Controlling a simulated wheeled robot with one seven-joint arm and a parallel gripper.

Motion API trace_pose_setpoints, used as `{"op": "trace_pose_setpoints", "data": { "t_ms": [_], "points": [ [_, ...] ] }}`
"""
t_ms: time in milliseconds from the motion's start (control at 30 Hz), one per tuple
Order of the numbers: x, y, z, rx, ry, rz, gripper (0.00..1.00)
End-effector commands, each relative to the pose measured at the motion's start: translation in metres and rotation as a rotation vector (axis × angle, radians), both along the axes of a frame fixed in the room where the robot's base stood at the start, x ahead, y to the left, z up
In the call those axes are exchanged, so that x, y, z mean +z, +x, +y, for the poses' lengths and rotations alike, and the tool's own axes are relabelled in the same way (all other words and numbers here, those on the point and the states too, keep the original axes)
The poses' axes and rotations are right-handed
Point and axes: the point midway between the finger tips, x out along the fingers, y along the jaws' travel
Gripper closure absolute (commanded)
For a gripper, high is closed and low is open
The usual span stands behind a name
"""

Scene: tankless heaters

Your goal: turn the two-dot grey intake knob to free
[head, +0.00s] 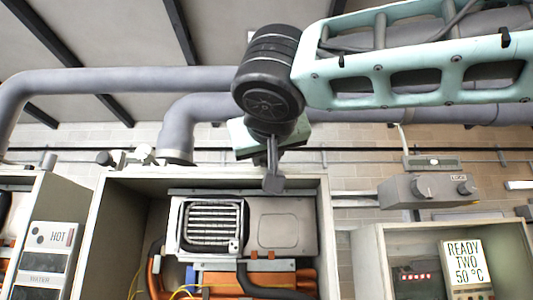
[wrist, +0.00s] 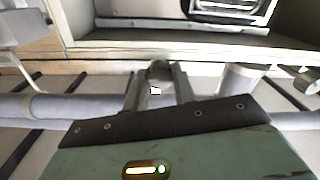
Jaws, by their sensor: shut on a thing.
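In the head view my gripper (head: 273,180) points down in front of the top edge of the middle cabinet. In the wrist view its two fingers (wrist: 158,88) stand on either side of a small grey rounded piece, which I take to be the grey intake knob (wrist: 159,70); the gripper is shut on it. A small white mark shows on or just before this piece. Its dots cannot be read, and neither can the setting it points to. In the head view my gripper hides the knob.
The open middle cabinet (head: 325,230) holds a heater (head: 275,225) with a grille, hoses and pipes. A grey box with two knobs (head: 430,190) is at right. A sign reading "READY TWO 50 °C" (head: 466,262) is below it. Thick grey pipes (head: 110,80) run above the cabinets.

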Motion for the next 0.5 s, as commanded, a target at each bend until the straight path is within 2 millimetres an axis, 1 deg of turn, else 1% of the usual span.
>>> {"op": "trace_pose_setpoints", "data": {
  "t_ms": [267, 500],
  "points": [
    [-0.0007, 0.0002, -0.0004, -0.001, -0.101, 0.002, 0.96],
    [-0.0005, 0.0004, -0.0005, -0.002, -0.296, 0.01, 0.96]
  ]
}}
